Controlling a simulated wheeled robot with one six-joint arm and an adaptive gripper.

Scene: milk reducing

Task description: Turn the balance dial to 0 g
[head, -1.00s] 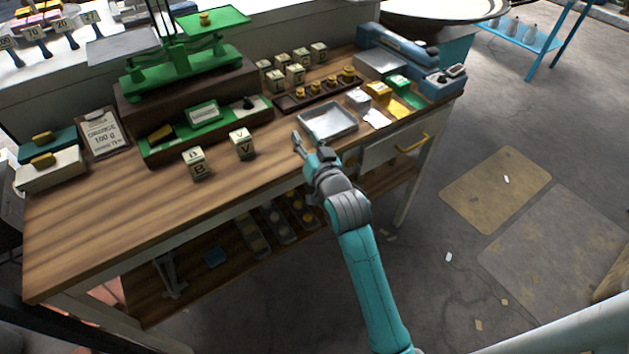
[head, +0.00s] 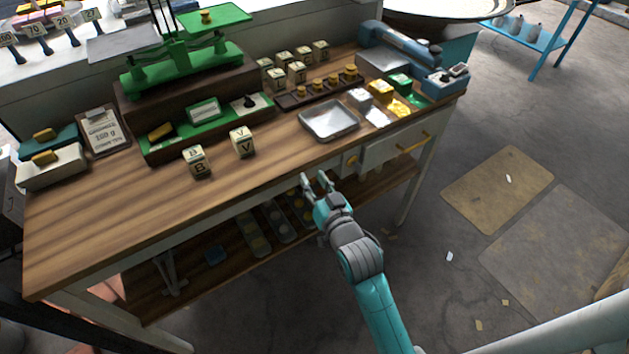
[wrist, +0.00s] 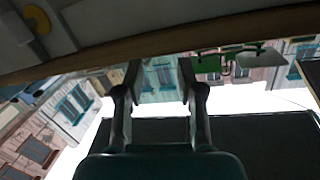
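The green balance (head: 185,75) stands on a brown box at the back of the bench. A green panel (head: 190,133) below it carries a white label card and a small black knob (head: 250,102) on a pale plate. A round brass knob (head: 352,161) sits on the bench front, left of the drawer; a yellow knob also shows at top left in the wrist view (wrist: 38,18). I cannot tell which knob is the balance dial, nor read a setting. My gripper (head: 315,181) is open and empty, in front of the bench's front edge, left of the brass knob; its fingers are apart in the wrist view (wrist: 159,75).
A metal tray (head: 329,121) lies near the bench's front edge. Lettered blocks (head: 196,161) stand left of it. A lower shelf (head: 215,262) holds several items. A drawer with a brass handle (head: 412,147) is at right. The floor to the right is mostly free.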

